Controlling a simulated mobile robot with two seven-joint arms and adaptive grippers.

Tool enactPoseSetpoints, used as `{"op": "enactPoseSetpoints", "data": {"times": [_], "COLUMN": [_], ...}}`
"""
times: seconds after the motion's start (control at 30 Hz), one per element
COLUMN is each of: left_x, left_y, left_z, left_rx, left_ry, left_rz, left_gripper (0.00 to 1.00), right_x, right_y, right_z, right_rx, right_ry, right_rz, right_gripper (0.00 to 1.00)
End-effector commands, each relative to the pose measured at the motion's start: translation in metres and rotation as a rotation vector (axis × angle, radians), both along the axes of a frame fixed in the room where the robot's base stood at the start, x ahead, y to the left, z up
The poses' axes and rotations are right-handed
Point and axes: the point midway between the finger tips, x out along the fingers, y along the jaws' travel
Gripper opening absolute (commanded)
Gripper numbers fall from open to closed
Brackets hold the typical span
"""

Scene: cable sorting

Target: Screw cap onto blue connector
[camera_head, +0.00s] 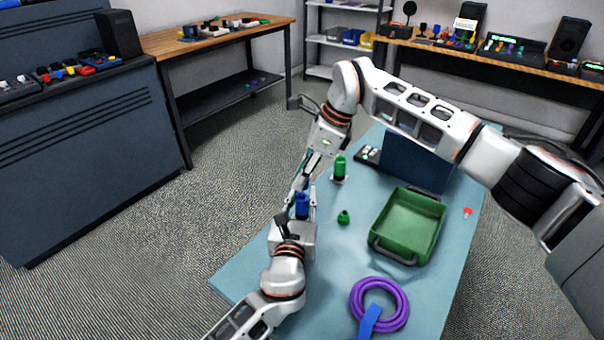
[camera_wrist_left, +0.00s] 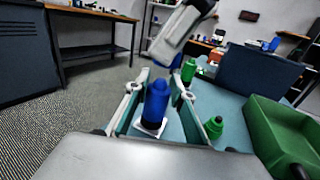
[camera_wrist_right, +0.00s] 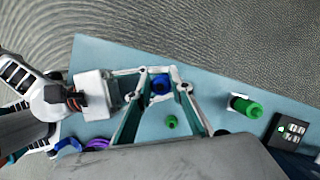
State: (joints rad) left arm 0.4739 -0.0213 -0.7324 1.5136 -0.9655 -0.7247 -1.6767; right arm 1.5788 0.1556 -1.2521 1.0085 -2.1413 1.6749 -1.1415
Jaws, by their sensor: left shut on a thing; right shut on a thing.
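The blue connector (camera_head: 302,209) stands upright on a white plate near the table's left edge. It also shows in the left wrist view (camera_wrist_left: 155,110). My left gripper (camera_wrist_left: 158,92) is shut around the connector from the near side. My right gripper (camera_wrist_right: 164,82) reaches in from the far side and above, and is shut on the blue cap (camera_wrist_right: 160,86) at the connector's top. Cap and connector appear in line and touching. The fingers hide part of the joint, so I cannot tell how tightly the cap sits.
A green connector (camera_head: 340,168) stands behind, and a loose green cap (camera_head: 344,217) lies to the right. A green tray (camera_head: 378,246), purple cable coil (camera_head: 357,291), dark blue panel (camera_head: 418,162) and small red piece (camera_head: 467,211) are on the table. Bare table lies between cap and tray.

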Motion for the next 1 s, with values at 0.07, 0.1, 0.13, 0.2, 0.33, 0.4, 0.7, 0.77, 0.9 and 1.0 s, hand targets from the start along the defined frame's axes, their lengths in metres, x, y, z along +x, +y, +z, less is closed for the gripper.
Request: {"op": "enactPoseSetpoints", "data": {"times": [0.07, 0.1, 0.13, 0.2, 0.33, 0.4, 0.7, 0.77, 0.9, 1.0], "left_x": [0.000, 0.000, 0.000, 0.000, 0.000, 0.000, 0.000, 0.000, 0.000, 0.000], "left_y": [0.000, 0.000, 0.000, 0.000, 0.000, 0.000, 0.000, 0.000, 0.000, 0.000], "left_z": [0.000, 0.000, 0.000, 0.000, 0.000, 0.000, 0.000, 0.000, 0.000, 0.000], "left_rx": [0.000, 0.000, 0.000, 0.000, 0.000, 0.000, 0.000, 0.000, 0.000, 0.000], "left_ry": [0.000, 0.000, 0.000, 0.000, 0.000, 0.000, 0.001, 0.001, 0.001, 0.001], "left_rz": [0.000, 0.000, 0.000, 0.000, 0.000, 0.000, 0.000, 0.000, 0.000, 0.000], "left_gripper": [0.00, 0.00, 0.00, 0.00, 0.00, 0.00, 0.00, 0.00, 0.00, 0.00], "right_x": [0.000, 0.000, 0.000, 0.000, 0.000, 0.000, 0.000, 0.000, 0.000, 0.000], "right_y": [0.000, 0.000, 0.000, 0.000, 0.000, 0.000, 0.001, 0.001, 0.001, 0.001], "right_z": [0.000, 0.000, 0.000, -0.001, -0.007, -0.011, -0.018, -0.018, -0.018, -0.018], "right_rx": [0.000, 0.000, 0.000, 0.000, 0.000, 0.000, 0.001, 0.001, 0.001, 0.001], "right_ry": [0.000, 0.000, 0.000, 0.000, 0.000, 0.001, 0.001, 0.001, 0.001, 0.001], "right_rz": [0.000, 0.000, 0.000, 0.000, 0.002, 0.003, 0.005, 0.005, 0.005, 0.005], "right_gripper": [0.13, 0.13, 0.13, 0.13, 0.13, 0.13, 0.13, 0.13, 0.13, 0.13]}}
